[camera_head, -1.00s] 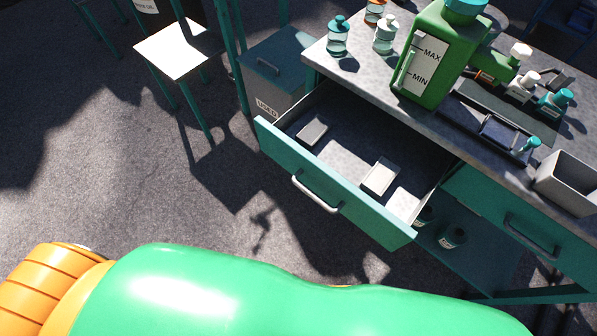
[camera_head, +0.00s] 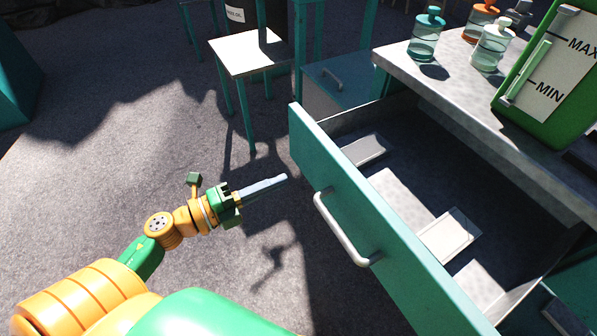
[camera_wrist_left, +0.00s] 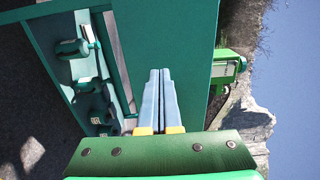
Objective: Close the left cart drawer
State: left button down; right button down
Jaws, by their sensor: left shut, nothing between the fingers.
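The left cart drawer (camera_head: 408,265) is pulled out, with its teal front, pale handle (camera_head: 345,230) and grey inside showing in the head view. Two small shallow trays lie in it, one pale (camera_head: 449,236) and one grey (camera_head: 364,150). My left gripper (camera_head: 286,178) is shut and empty, to the left of the drawer front at its far end, with a small gap in the picture. In the left wrist view its pale blue fingers (camera_wrist_left: 160,85) lie together before a teal panel (camera_wrist_left: 165,30); contact cannot be told. My right gripper is out of view.
The cart top (camera_head: 440,85) carries bottles (camera_head: 426,38) and a large green canister (camera_head: 553,85). The floor (camera_head: 110,130) to the left is clear.

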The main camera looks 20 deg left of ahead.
aim_at(312, 168)
pick_arm(q)
jog(key=x, duration=0.5)
jog(key=shift+w+d, duration=0.2)
jog(key=shift+w, duration=0.05)
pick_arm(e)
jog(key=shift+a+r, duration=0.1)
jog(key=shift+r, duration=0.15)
